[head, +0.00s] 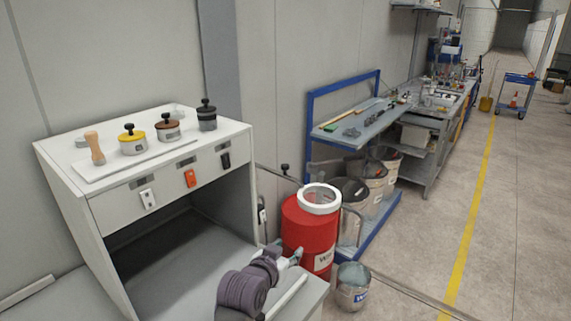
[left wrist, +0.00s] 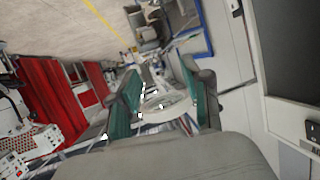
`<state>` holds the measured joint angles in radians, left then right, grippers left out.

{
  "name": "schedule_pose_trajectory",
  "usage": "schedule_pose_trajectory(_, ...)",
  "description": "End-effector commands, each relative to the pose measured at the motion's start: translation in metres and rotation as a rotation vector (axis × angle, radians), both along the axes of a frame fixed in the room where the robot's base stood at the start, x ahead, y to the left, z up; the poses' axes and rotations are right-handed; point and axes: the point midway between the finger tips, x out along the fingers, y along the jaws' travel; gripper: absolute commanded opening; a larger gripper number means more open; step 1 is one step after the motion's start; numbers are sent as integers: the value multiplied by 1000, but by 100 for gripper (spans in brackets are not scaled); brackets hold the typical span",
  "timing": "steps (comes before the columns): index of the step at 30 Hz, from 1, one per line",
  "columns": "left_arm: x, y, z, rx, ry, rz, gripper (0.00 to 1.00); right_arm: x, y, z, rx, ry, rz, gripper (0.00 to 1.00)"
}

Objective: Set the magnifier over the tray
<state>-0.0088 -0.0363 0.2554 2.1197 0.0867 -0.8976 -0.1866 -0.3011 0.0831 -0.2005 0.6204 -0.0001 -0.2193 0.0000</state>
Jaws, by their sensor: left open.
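The magnifier (head: 320,198) is a white ring with a clear lens, at the end of a thin jointed arm with a black knob (head: 285,168). In the head view it appears in front of the red drum's top. My left gripper (head: 285,250) is open, below and left of the ring. In the left wrist view the ring (left wrist: 168,107) shows between my teal finger pads (left wrist: 160,95); I cannot tell whether they touch it. A flat white tray (head: 90,173) lies on the cabinet top; I cannot tell whether it is the task's tray. My right gripper is not in view.
The white cabinet (head: 165,207) carries a wooden-handled tool (head: 95,148) and several lidded pots. A red drum (head: 305,235) and a bucket (head: 353,287) stand beside it. A blue-framed bench (head: 365,121) is behind.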

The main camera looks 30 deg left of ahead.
Motion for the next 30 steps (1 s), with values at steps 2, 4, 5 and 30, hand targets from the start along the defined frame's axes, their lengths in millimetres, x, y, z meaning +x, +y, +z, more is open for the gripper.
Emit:
schedule_pose_trajectory(2,18,26,59,3,-156,60,48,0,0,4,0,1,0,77)
schedule_pose_trajectory(4,24,43,95,8,-256,102,48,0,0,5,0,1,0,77)
schedule_pose_trajectory(5,25,49,107,10,-288,117,48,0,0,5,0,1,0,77)
schedule_pose_trajectory(30,133,100,138,17,-368,156,48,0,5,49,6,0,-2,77)
